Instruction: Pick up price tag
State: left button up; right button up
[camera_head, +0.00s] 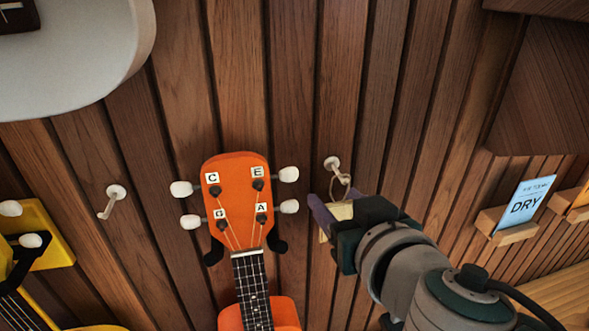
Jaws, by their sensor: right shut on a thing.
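The price tag (341,211) is a small cream tag on a thin string loop. It hangs just below a white wall hook (333,164), and the string appears to reach up to the hook. My right gripper (328,218) comes in from the lower right and is shut on the tag, its dark fingers covering part of it. Whether the string is still looped over the hook is hard to tell. My left gripper is not in view.
An orange ukulele (237,185) hangs on the wall just left of the tag. A second, empty hook (112,200) is further left, near a yellow ukulele (42,245).

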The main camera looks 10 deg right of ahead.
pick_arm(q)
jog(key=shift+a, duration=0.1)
pick_arm(e)
jog(key=c, duration=0.6)
jog(key=shift+r, duration=0.1)
